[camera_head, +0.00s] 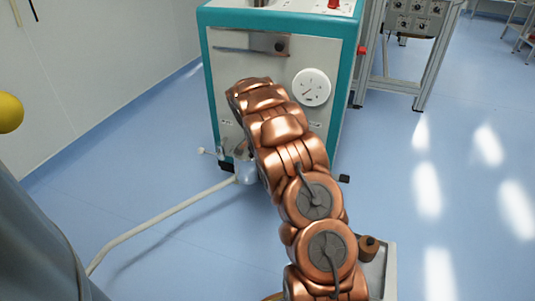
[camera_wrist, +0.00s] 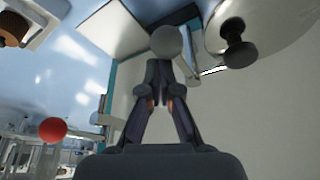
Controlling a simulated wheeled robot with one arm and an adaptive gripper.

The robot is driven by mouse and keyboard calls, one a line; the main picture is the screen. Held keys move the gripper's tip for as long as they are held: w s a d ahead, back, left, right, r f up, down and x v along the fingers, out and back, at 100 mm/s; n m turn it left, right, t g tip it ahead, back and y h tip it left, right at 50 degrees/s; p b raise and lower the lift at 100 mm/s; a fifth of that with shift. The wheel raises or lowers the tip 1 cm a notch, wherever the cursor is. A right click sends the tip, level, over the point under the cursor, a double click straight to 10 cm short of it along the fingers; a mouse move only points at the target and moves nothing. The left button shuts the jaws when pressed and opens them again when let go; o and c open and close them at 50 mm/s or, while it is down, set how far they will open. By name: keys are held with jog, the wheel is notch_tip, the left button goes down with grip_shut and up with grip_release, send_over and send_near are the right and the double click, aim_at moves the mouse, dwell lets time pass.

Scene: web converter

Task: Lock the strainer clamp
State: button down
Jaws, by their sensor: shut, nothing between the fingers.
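In the wrist view my gripper (camera_wrist: 159,68) is shut, its two dark fingers meeting at the tips. A grey ball-shaped knob (camera_wrist: 166,42) shows right at the fingertips; I cannot tell whether they touch it. In the head view a clear strainer bowl (camera_head: 246,174) hangs low at the front of the teal-edged cabinet (camera_head: 338,110). A thin handle with a pale ball end (camera_head: 202,151) sticks out to its left. My copper arm covers part of this spot and hides my gripper there. The clamp itself is not clearly visible.
The cabinet front has a white gauge (camera_head: 312,87) and a metal plate with a dark knob (camera_head: 280,46). In the wrist view a black knob (camera_wrist: 238,45) stands near, to the right. A pale hose (camera_head: 160,220) crosses the floor at left.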

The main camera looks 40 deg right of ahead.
jog(key=w+p+v, duration=0.1)
jog(key=v, duration=0.8)
jog(key=shift+w, duration=0.3)
jog(key=shift+r, duration=0.15)
jog(key=s+a+r+n+y+p, duration=0.1)
jog(key=s+a+r+n+p, duration=0.1)
jog(key=s+a+r+p, duration=0.65)
jog(key=s+a+r+n+g+p, duration=0.1)
jog(key=s+r+n+p, duration=0.35)
jog(key=r, duration=0.85)
jog(key=s+a+r+n+y+p, duration=0.1)
jog(key=s+a+r+p, duration=0.4)
jog(key=s+r+p, duration=0.35)
jog(key=s+a+r+n+y+p, duration=0.1)
jog(key=s+a+r+n+p, duration=0.3)
jog(key=s+r+p, duration=0.6)
jog(key=s+a+r+n+g+y+p, duration=0.1)
jog(key=s+a+r+n+p, duration=0.4)
jog(key=s, duration=1)
jog(key=a+r+p, duration=0.3)
jog(key=r+p, duration=0.1)
jog(key=r, duration=0.1)
jog(key=shift+s+a+r+p, duration=0.25)
jog(key=shift+s+a+p, duration=0.1)
jog(key=shift+p, duration=0.05)
